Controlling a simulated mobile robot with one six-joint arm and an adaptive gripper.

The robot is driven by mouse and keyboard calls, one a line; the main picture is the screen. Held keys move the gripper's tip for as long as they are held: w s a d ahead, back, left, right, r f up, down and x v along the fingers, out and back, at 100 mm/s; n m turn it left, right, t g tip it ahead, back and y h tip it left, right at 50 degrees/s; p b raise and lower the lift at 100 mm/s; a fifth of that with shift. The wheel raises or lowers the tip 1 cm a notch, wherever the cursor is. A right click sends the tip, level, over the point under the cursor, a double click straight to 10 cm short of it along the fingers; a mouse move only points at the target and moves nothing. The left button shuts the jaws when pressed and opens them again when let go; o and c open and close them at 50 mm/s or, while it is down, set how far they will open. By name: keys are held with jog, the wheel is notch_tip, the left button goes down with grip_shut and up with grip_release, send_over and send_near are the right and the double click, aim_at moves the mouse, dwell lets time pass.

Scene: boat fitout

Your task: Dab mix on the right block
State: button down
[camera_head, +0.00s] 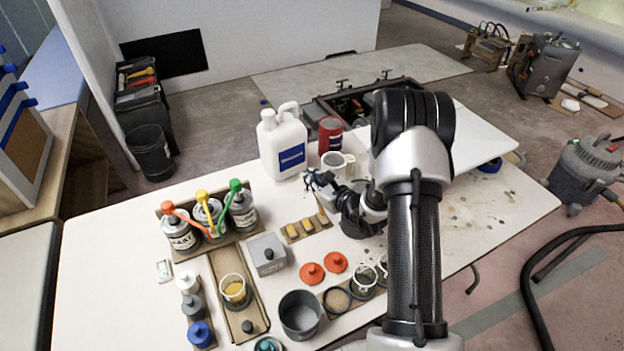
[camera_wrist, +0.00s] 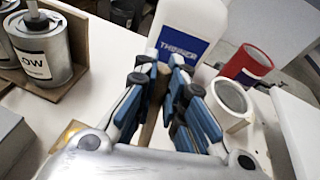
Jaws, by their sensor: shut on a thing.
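In the head view a wooden strip (camera_head: 282,240) holds three small tan blocks; the right block (camera_head: 323,219) is closest to my gripper (camera_head: 318,183). My gripper is above and behind that strip. In the wrist view my gripper (camera_wrist: 162,78) is shut on a tan wooden stick (camera_wrist: 152,108), which stands between the blue finger pads. The stick's lower end is hidden, and I cannot tell whether mix is on it. A clear cup with yellow mix (camera_head: 234,290) stands on a wooden tray (camera_head: 222,264) at the front left.
A white jug (camera_head: 283,145) with a blue label, a red can (camera_head: 330,134) and a white cup (camera_wrist: 231,98) stand behind my gripper. Pump bottles (camera_head: 181,236), a grey box (camera_head: 266,252), red lids (camera_head: 312,273) and a grey pot (camera_head: 299,314) crowd the table.

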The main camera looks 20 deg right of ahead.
jog(key=shift+f+b, duration=0.75)
jog(key=shift+b, duration=0.05)
dwell(1.8)
jog(key=shift+r+p, duration=2.1)
jog(key=shift+r, duration=1.5)
jog(key=shift+s+a, duration=0.1)
